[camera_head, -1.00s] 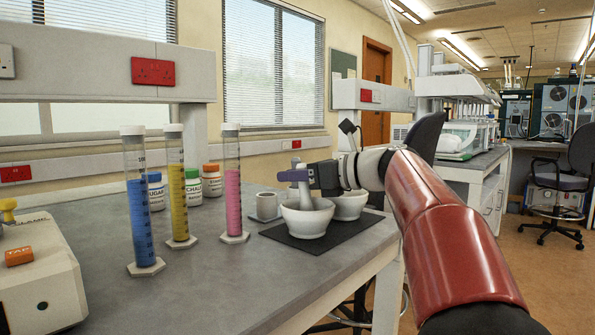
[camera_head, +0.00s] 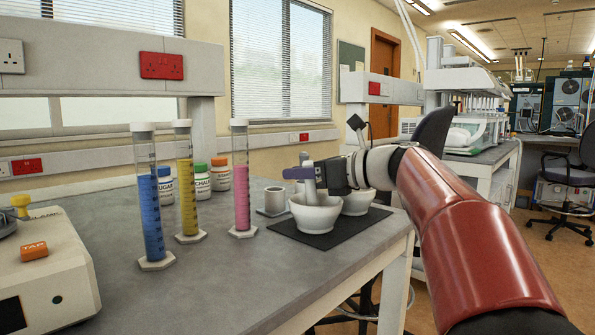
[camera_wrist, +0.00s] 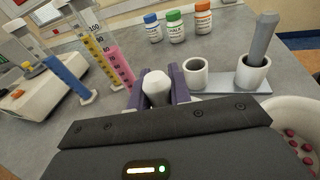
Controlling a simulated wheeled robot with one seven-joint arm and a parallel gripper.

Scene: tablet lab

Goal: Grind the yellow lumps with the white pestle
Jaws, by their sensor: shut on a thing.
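The white pestle (camera_head: 310,190) stands in the front white mortar (camera_head: 316,215), its lower end hidden inside the bowl. My gripper (camera_head: 304,173) is shut on the pestle's upper part, above the mortar's rim. In the wrist view the pestle's pale top (camera_wrist: 157,86) sits between the purple fingers. The yellow lumps do not show in either view; the front bowl's inside is hidden. A second white mortar (camera_head: 360,203) stands just behind and right of the first. In the wrist view, red lumps (camera_wrist: 291,133) lie in a bowl at the right edge.
Both mortars stand on a dark mat (camera_head: 318,240) near the bench's right edge. Blue (camera_head: 151,220), yellow (camera_head: 188,195) and pink (camera_head: 241,195) cylinders stand to the left. A holder (camera_wrist: 222,82) has one empty cup and one with a grey pestle (camera_wrist: 263,38). Bench front is clear.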

